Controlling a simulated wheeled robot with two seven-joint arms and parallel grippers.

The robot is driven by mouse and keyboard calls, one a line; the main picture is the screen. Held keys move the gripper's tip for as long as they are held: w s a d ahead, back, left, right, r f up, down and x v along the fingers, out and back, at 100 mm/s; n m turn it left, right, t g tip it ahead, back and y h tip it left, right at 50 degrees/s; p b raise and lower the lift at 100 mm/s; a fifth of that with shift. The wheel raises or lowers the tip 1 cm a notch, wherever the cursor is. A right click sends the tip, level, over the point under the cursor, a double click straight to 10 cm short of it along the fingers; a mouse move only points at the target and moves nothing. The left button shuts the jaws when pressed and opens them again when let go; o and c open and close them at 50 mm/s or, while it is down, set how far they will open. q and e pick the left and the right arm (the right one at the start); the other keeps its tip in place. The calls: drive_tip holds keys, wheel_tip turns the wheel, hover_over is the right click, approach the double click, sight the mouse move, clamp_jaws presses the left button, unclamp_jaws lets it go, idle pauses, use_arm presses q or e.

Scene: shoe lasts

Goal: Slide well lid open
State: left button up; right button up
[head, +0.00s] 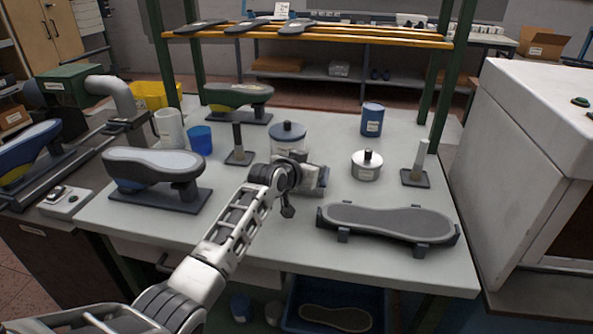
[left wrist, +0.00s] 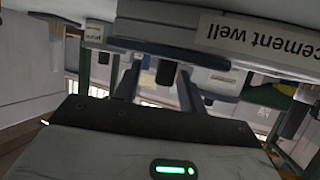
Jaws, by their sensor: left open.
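A pale surface labelled "cement well" (left wrist: 262,45) shows close and upside down at the upper right of the left wrist view. In the head view, I cannot tell for sure which container it is. My left gripper (head: 318,178) is above the middle of the bench, beside a clear jar with a dark blue lid (head: 288,132). In the left wrist view, its two fingers (left wrist: 158,88) are apart with nothing held between them. A dark upright piece (left wrist: 165,72) shows beyond the fingers. The well's sliding lid is not clearly visible. My right gripper is out of view.
On the bench (head: 250,222) are a shoe last (head: 150,162) at left, a sole-shaped plate (head: 385,220) at right, a silver pot (head: 367,166), a blue can (head: 372,119) and a blue cup (head: 200,140). A white cabinet (head: 520,130) bounds the right side.

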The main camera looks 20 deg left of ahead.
use_arm(q)
drive_tip(key=v, duration=1.5)
drive_tip(key=shift+s+p, duration=0.2)
drive_tip(key=shift+p, duration=0.1)
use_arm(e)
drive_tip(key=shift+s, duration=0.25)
